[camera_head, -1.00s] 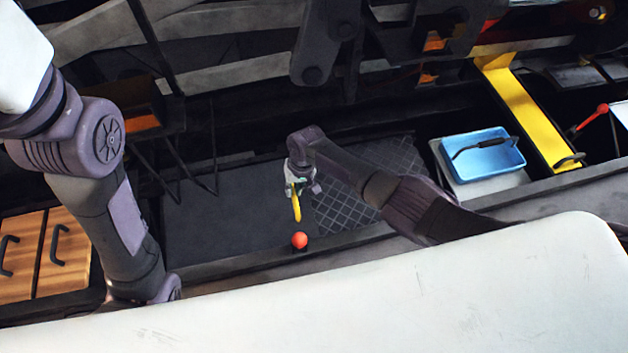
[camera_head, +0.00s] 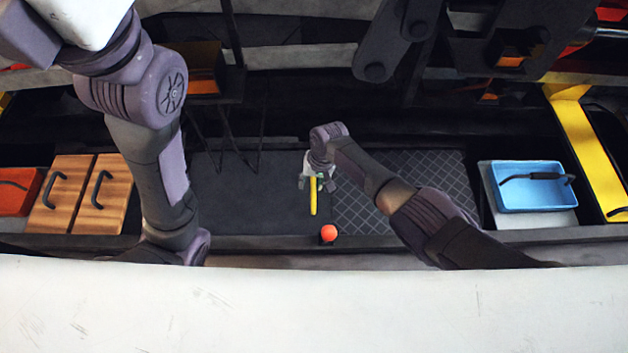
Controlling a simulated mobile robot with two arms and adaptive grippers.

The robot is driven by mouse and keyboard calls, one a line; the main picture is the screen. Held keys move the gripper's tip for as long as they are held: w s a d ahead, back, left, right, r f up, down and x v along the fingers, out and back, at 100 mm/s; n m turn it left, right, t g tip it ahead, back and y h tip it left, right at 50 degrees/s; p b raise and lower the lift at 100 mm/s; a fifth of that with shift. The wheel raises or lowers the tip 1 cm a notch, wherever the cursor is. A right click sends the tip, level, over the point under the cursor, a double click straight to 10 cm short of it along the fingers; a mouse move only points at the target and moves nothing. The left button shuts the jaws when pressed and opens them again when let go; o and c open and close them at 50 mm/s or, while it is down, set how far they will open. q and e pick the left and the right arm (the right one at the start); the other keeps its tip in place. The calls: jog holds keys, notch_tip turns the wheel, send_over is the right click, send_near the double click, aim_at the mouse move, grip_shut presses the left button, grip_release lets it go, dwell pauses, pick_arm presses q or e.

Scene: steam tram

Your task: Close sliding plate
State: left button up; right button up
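A smooth dark plate (camera_head: 255,205) lies in the floor left of a dark panel with a crosshatch pattern (camera_head: 415,185). I cannot tell which of the two is the sliding plate. A short yellow bar (camera_head: 313,198) stands out near the seam between them. My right gripper (camera_head: 318,184) is at the upper end of the bar, with finger parts showing on both sides. Whether it grips the bar is too small to tell. My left arm comes down on the left, and its gripper is hidden below the white surface's edge.
A red ball-shaped knob (camera_head: 328,233) is just below the bar. A blue tray (camera_head: 540,205) and a yellow beam (camera_head: 586,150) are at the right. Wooden panels with black handles (camera_head: 62,185) and a red box (camera_head: 14,203) are at the left. Dark machinery hangs above.

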jog(key=shift+d, duration=0.15)
jog(key=shift+w+d+r, duration=0.1)
jog(key=shift+r, duration=0.35)
jog(key=v, duration=1.1)
